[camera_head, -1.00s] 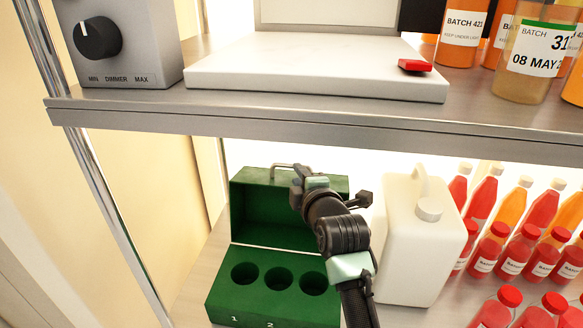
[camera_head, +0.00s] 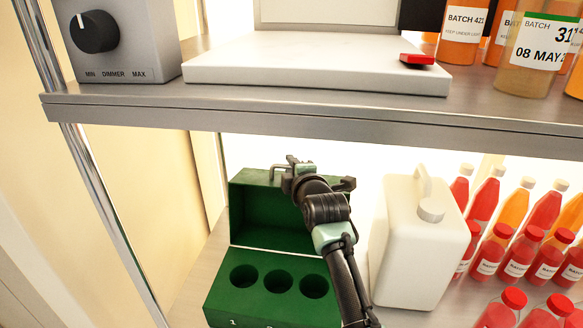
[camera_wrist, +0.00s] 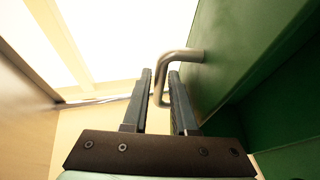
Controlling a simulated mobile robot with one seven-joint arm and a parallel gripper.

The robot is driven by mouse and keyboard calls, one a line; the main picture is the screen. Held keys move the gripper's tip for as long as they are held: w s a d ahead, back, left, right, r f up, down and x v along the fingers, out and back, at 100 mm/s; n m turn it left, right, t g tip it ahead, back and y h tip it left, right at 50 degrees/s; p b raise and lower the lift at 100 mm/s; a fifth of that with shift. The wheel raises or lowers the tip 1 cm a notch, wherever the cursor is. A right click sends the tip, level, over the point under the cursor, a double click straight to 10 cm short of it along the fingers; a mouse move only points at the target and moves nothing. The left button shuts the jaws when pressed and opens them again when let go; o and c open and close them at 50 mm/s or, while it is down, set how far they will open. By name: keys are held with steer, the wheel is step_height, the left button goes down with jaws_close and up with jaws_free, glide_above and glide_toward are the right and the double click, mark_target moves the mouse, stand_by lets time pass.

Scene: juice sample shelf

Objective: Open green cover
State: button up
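The green cover (camera_head: 268,207) stands raised, roughly upright, at the back of the green box (camera_head: 262,308), showing its hollow inside. The box has round holes, with numbers on its front edge. A grey metal handle (camera_head: 283,167) is on the cover's top; it also shows in the wrist view (camera_wrist: 180,55). My gripper (camera_head: 291,168) is at the cover's top edge, by the handle. In the wrist view my gripper's two fingers (camera_wrist: 160,76) are apart, with part of the handle between them and a small gap visible. Contact with the handle is unclear.
A white jug (camera_head: 405,255) stands right of my arm. Several red and orange bottles (camera_head: 520,245) fill the lower right. The upper shelf (camera_head: 300,118) lies above the box and holds a dimmer box (camera_head: 125,40) and a white device (camera_head: 310,70). A metal post (camera_head: 110,215) stands at left.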

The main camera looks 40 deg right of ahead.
jaws_close()
stand_by(1.2)
